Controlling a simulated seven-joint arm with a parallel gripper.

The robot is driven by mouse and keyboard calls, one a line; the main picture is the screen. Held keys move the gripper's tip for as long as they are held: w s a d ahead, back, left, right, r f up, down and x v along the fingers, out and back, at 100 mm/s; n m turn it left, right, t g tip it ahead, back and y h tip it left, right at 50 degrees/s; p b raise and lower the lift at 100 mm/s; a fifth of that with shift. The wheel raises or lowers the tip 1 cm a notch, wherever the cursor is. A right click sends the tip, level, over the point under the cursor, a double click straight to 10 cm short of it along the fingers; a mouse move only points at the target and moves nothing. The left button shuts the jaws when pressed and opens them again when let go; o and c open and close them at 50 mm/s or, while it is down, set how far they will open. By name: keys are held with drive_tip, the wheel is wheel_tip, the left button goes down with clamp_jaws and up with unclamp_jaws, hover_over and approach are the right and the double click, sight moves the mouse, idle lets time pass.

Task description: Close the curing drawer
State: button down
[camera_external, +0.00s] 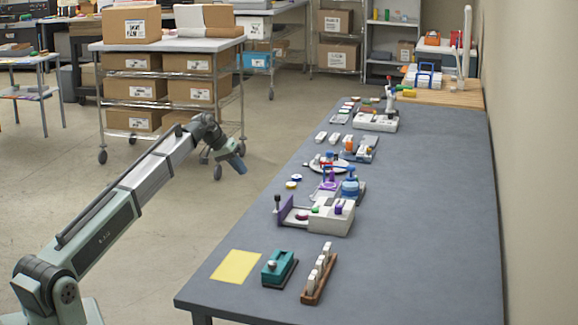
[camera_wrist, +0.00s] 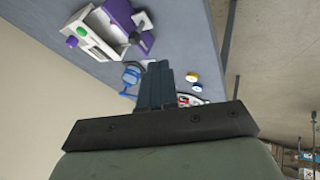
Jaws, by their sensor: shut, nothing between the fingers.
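The curing unit is a white box (camera_external: 332,219) on the grey table, with green and purple parts on top. Its drawer, with a purple front (camera_external: 286,212) and a dark knob on a stem, stands pulled out to the left, with a gap between the front and the box. The wrist view shows the white box (camera_wrist: 98,40) and the purple drawer front (camera_wrist: 122,14) at the upper left. My gripper (camera_external: 239,164) is shut and empty, left of the table and apart from the drawer. Its fingers (camera_wrist: 157,82) show together in the wrist view.
A blue-and-purple device (camera_external: 350,187) stands just behind the unit. A yellow sheet (camera_external: 236,266), a teal block (camera_external: 279,268) and a wooden rack (camera_external: 319,275) are in front. Small yellow and blue discs lie left of the device. The table's right side is clear.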

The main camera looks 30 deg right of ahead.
drive_tip(key=shift+s+d+f, duration=0.75)
drive_tip(key=shift+d+f, duration=0.55)
drive_tip(key=shift+f, duration=0.1)
drive_tip(key=shift+s+d+f, duration=0.8)
drive_tip(key=shift+d+f, duration=0.5)
drive_tip(key=shift+f, duration=0.05)
drive_tip(key=shift+s+d+f, duration=0.75)
drive_tip(key=shift+d+f, duration=0.55)
drive_tip(key=shift+f, duration=0.1)
drive_tip(key=s+d, duration=0.7)
drive_tip(key=shift+s+d, duration=0.1)
drive_tip(key=shift+s, duration=0.1)
